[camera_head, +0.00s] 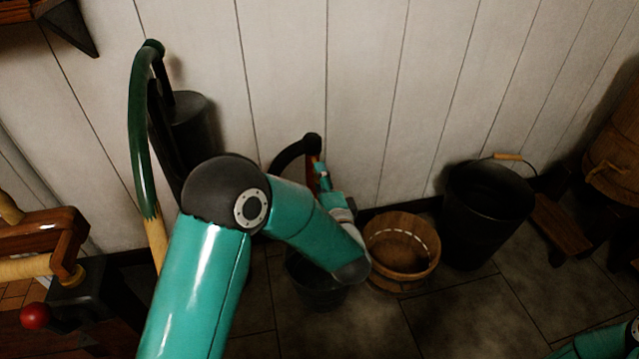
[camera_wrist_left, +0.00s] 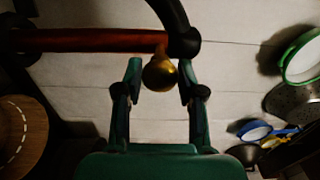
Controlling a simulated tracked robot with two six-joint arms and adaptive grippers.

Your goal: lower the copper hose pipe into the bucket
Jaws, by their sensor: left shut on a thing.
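The copper hose pipe (camera_head: 313,160) stands near the wall, with a black hose bending away from its top. In the left wrist view the reddish pipe (camera_wrist_left: 95,40) runs across the top left, and a brass knob (camera_wrist_left: 160,76) on it sits between my fingertips. My left gripper (camera_head: 323,178) is shut on the pipe at this knob. A dark bucket (camera_head: 318,290) stands on the floor below, partly covered by my left forearm. The pipe's lower end is hidden behind my arm in the head view. My right gripper is out of view.
A wooden tub (camera_head: 376,275) stands right of the dark bucket, and a larger black bucket (camera_head: 475,235) with a handle stands beyond it. A dark green hose pump (camera_head: 142,130) is at the left. Pans (camera_wrist_left: 300,60) show at the right of the wrist view.

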